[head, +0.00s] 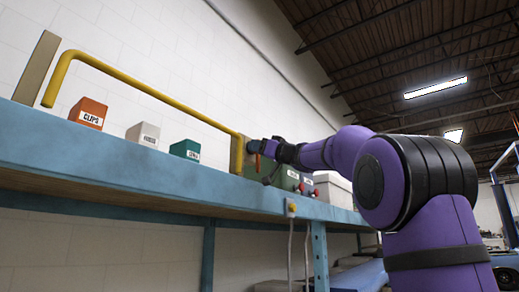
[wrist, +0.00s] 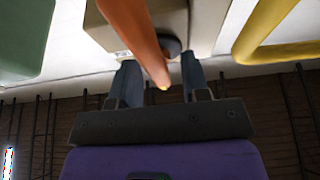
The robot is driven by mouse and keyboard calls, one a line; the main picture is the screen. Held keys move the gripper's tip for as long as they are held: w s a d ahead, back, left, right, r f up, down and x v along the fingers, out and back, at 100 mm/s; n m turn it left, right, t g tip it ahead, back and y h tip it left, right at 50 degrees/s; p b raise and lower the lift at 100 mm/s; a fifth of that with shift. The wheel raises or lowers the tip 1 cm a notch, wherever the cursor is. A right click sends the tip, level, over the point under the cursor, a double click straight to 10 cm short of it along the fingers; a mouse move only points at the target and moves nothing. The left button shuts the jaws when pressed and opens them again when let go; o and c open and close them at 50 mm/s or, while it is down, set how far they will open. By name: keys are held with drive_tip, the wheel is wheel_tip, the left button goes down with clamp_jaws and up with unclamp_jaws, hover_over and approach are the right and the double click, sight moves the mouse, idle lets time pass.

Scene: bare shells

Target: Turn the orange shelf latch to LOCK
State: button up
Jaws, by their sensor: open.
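The orange latch (wrist: 135,40) is a long lever in the wrist view, in front of a beige block with a dark round part. Its near end, with a small yellow spot, reaches between the fingers of my gripper (wrist: 160,68). The fingers are apart, one on each side of the lever, with a visible gap at each side. In the head view my gripper (head: 262,149) is at the shelf front, and only a small orange bit of the latch (head: 257,163) shows there. No LOCK marking is readable.
A yellow rail (head: 150,91) runs along the front of the blue shelf (head: 120,160); its bend (wrist: 262,45) is close at right in the wrist view. An orange CLIPS box (head: 88,113), a white box (head: 143,134) and a green box (head: 186,150) stand behind it.

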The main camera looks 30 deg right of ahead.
clamp_jaws()
drive_tip(key=shift+m+h, duration=0.3)
drive_tip(key=shift+m, duration=0.3)
drive_tip(key=m+h, duration=0.1)
drive_tip(key=m, duration=0.2)
drive_tip(key=m+h, duration=0.1)
drive_tip(key=m, duration=0.1)
drive_tip(key=shift+s+a+r+m+t+h, duration=0.1)
drive_tip(key=shift+a+m+t+h, duration=0.1)
drive_tip(key=shift+m+t+h, duration=0.2)
drive_tip(key=shift+s+a+r+m+g+h, duration=0.1)
drive_tip(key=shift+m+g+h, duration=0.65)
drive_tip(key=shift+m, duration=1.8)
drive_tip(key=shift+d+r+m+g+h, duration=0.15)
drive_tip(key=shift+m+g+h, duration=0.6)
drive_tip(key=shift+m, duration=1.75)
drive_tip(key=shift+s+a+r+m+g+h, duration=0.25)
drive_tip(key=shift+m+h, duration=0.85)
drive_tip(key=shift+m, duration=1.45)
drive_tip(key=shift+w, duration=0.2)
drive_tip(key=shift+m, duration=0.3)
